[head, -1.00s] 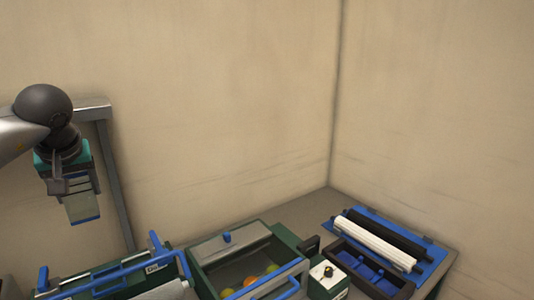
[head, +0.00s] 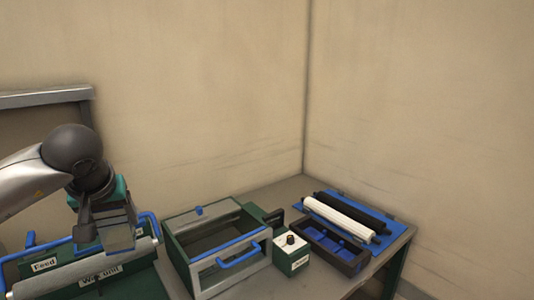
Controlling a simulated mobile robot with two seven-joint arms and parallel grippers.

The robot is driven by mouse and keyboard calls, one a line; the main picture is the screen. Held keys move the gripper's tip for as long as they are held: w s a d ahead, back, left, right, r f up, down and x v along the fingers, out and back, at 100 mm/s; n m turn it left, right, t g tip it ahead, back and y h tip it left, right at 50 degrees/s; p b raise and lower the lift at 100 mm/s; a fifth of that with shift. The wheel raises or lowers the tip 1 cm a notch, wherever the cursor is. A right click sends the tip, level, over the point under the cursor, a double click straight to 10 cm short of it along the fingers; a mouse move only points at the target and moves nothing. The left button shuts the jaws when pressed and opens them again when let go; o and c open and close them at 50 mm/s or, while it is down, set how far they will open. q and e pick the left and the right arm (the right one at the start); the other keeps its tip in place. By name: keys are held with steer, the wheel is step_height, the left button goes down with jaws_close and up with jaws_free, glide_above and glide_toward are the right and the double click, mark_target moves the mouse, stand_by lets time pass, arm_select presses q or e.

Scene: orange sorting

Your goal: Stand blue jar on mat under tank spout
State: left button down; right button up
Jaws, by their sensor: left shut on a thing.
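My left gripper (head: 104,232) comes in from the left, pointing down, over the wax unit. My right gripper is not in view.
The wax unit (head: 100,283) has a roller and blue handles. Beside it stands an open green bin (head: 183,262) with a blue handle, then a small knob box (head: 291,262). A dark divided tray (head: 330,249) and a blue plate (head: 391,233) with rollers lie at right.

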arm_select(q)
steer(key=s+d+f+m+h+b, duration=0.1)
steer(key=s+d+f, duration=0.3)
steer(key=d, duration=0.4)
steer(key=s+d+f+m+h+b, duration=0.1)
steer(key=s+d+f+m+b, duration=0.3)
steer(key=d+f, duration=0.3)
steer(key=shift+d+f+t+h, duration=0.2)
steer(key=shift+d+t+h, duration=0.2)
steer(key=shift+d, duration=0.1)
steer(key=shift+s+a, duration=0.15)
